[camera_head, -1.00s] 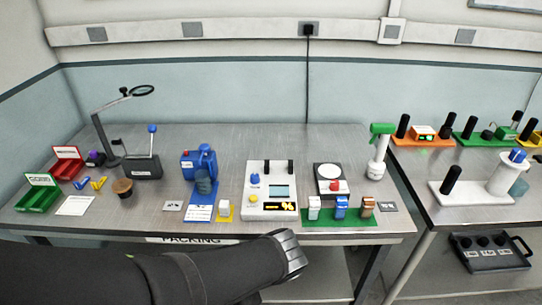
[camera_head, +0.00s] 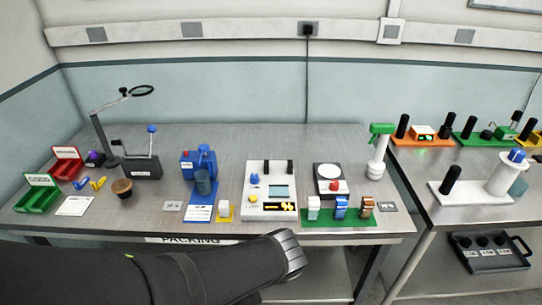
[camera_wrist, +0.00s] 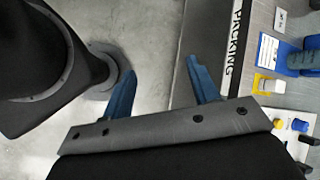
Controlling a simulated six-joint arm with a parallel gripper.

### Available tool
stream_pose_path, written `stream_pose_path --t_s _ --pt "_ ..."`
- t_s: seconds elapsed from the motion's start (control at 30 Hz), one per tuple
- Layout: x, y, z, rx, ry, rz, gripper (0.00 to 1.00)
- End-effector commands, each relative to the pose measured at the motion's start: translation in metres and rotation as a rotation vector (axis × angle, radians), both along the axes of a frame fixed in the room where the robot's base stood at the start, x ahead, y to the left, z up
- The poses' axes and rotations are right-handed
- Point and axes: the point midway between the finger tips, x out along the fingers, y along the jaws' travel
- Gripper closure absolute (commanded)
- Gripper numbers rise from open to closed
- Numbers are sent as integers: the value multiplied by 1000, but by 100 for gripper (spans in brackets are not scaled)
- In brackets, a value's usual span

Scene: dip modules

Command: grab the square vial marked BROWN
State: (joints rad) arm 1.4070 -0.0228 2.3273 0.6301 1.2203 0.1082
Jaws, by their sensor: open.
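Three small square vials stand upright in a row on a green rack (camera_head: 328,223) at the bench's front right. The right one is brown with a pale label (camera_head: 367,207), too small to read. The blue vial (camera_head: 340,207) is in the middle and the white vial (camera_head: 313,209) at left. In the head view my arm ends below the bench's front edge, left of the rack; its fingertips are not clear there. In the wrist view my gripper (camera_wrist: 161,70) is open and empty, its blue fingers apart over floor and the bench edge. The vials are not visible in the wrist view.
A white device with a display (camera_head: 271,190) stands left of the rack. A white cube on a yellow base (camera_head: 224,211) sits near the front edge. The bench's rear is clear.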

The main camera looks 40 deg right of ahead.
Motion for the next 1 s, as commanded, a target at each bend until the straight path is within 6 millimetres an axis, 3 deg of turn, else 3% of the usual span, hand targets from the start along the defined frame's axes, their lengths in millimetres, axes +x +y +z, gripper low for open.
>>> stream_pose_path --t_s 0.07,0.17,0.27,0.47,0.7,0.83,1.0 --pt "-1 -7 1 -2 14 0 45" --pt "-4 -32 5 -14 75 -5 45" --pt "-11 -77 12 -40 183 -23 45" --pt "-24 -194 35 -153 444 -123 45" --pt "-30 -332 76 -361 695 -327 45" --pt "-31 -387 99 -466 775 -440 45" --pt "-30 -423 117 -546 819 -528 45"
